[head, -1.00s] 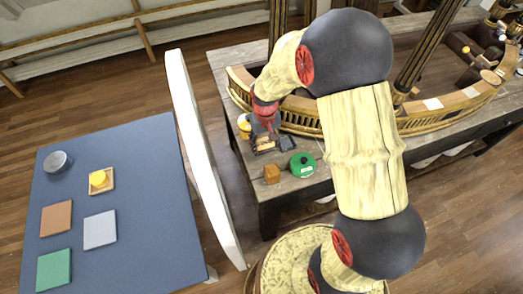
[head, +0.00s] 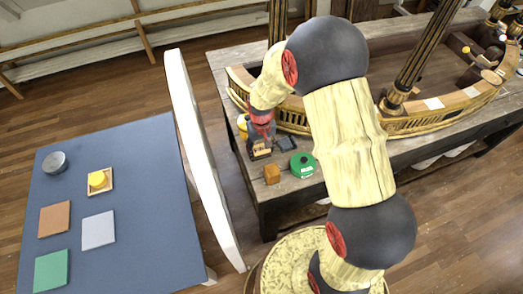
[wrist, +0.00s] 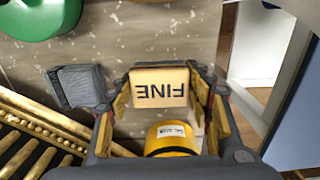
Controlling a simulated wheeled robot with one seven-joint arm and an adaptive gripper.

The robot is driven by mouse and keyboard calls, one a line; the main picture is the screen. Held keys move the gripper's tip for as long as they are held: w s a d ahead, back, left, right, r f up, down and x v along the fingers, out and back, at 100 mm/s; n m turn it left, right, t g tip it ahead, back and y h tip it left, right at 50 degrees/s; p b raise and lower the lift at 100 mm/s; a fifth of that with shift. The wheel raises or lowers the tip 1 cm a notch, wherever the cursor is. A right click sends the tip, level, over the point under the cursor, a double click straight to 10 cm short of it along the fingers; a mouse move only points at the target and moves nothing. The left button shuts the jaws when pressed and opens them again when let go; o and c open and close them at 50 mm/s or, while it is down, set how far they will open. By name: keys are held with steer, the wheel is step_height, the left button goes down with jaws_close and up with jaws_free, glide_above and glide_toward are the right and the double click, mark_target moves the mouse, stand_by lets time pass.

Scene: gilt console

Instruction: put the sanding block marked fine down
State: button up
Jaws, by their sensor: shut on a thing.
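The sanding block marked FINE (wrist: 160,88) is a tan block with dark letters, upside down in the wrist view. It also shows below my gripper in the head view (head: 261,153). My gripper (wrist: 162,98) is shut on it, with a finger on each side. The block is over the worn grey console top (head: 233,92), near its left end. I cannot tell whether its underside touches the top.
Close by are a dark grey block (wrist: 77,86), a yellow can (wrist: 172,138), a green round item (head: 303,165) and a brown cube (head: 272,174). A gilt railing (head: 420,123) curves behind. A white panel (head: 203,150) separates the console from a blue table (head: 140,165) with coloured squares.

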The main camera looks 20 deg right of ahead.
steer(key=shift+s+f, duration=0.25)
steer(key=shift+f, duration=0.25)
steer(key=o, duration=0.9)
steer(key=shift+c, duration=0.2)
steer(key=o, duration=0.4)
steer(key=shift+w+f, duration=0.1)
steer(key=shift+f, duration=0.05)
steer(key=shift+c, duration=0.2)
step_height(320, 180, up, 14)
steer(key=p, duration=0.2)
step_height(320, 180, up, 16)
steer(key=t, duration=0.3)
glide_above(261, 150)
steer(key=s, duration=0.8)
steer(key=s+r+t, duration=0.1)
steer(key=s+r, duration=0.2)
steer(key=s, duration=0.4)
steer(key=s+r+t, duration=0.1)
steer(key=s+r, duration=0.3)
steer(key=s, duration=0.2)
steer(key=shift+s+r+t, duration=0.25)
steer(key=shift+s+t, duration=0.05)
steer(key=shift+s, duration=0.05)
steer(key=shift+d, duration=0.1)
